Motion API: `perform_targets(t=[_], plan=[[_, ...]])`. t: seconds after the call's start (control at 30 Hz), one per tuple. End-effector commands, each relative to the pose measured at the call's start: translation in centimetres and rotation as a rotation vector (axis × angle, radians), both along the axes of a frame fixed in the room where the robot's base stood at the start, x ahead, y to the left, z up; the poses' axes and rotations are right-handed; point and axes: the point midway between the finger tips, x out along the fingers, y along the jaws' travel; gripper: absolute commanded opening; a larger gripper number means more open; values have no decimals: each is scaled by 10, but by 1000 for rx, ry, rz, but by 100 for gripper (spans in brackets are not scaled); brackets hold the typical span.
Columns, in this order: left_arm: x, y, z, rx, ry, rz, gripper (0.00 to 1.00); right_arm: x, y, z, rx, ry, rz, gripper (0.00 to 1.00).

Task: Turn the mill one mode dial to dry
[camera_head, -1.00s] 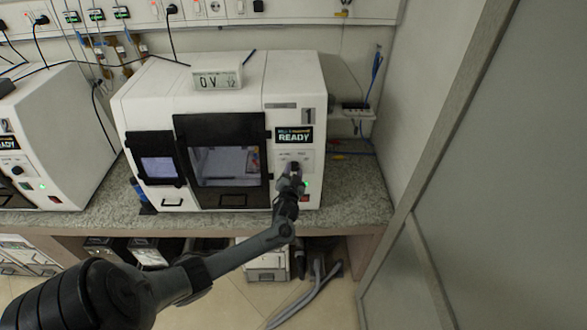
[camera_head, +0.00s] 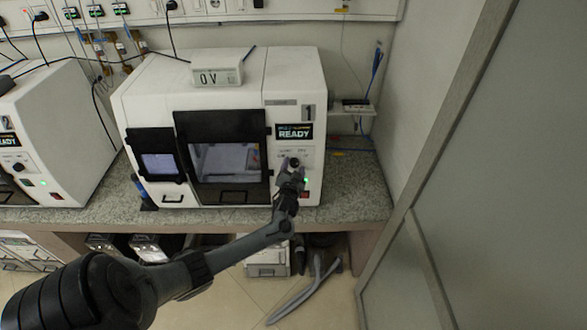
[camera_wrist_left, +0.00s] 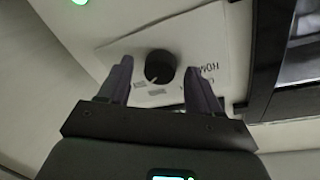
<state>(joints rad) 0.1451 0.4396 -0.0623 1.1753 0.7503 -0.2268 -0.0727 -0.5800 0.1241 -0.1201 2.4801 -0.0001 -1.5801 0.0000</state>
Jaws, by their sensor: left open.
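Mill one (camera_head: 290,88) is the white machine marked 1 on the counter, with a screen reading READY (camera_head: 293,131). Its black mode dial (camera_head: 294,163) sits on a light label plate below that screen. The dial also shows in the left wrist view (camera_wrist_left: 160,67), with a pale mark at its lower left edge. The label words are too blurred or cut off to read fully. My left gripper (camera_head: 291,174) is just below and in front of the dial. In the left wrist view its open fingers (camera_wrist_left: 160,85) stand on either side of the dial, apart from it. My right gripper is out of view.
A second white machine (camera_head: 45,130) stands at the left. A green light (camera_head: 306,180) and a red switch (camera_head: 305,195) sit close to the dial's lower right. A dark-framed window (camera_head: 225,160) is left of the dial. A wall panel (camera_head: 480,200) bounds the right side.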

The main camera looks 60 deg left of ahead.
Motion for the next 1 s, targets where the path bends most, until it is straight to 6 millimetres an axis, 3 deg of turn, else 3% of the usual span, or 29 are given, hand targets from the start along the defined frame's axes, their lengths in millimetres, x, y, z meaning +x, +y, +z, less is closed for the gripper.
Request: perform_targets(t=[0.27, 0.8, 1.0], plan=[[-4, -6, 0, -1, -2, -1, 64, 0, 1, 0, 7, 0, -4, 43], [-56, -69, 6, -2, -1, -2, 64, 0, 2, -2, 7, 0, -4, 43], [-66, -82, 8, -1, 0, -1, 64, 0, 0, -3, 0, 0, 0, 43]])
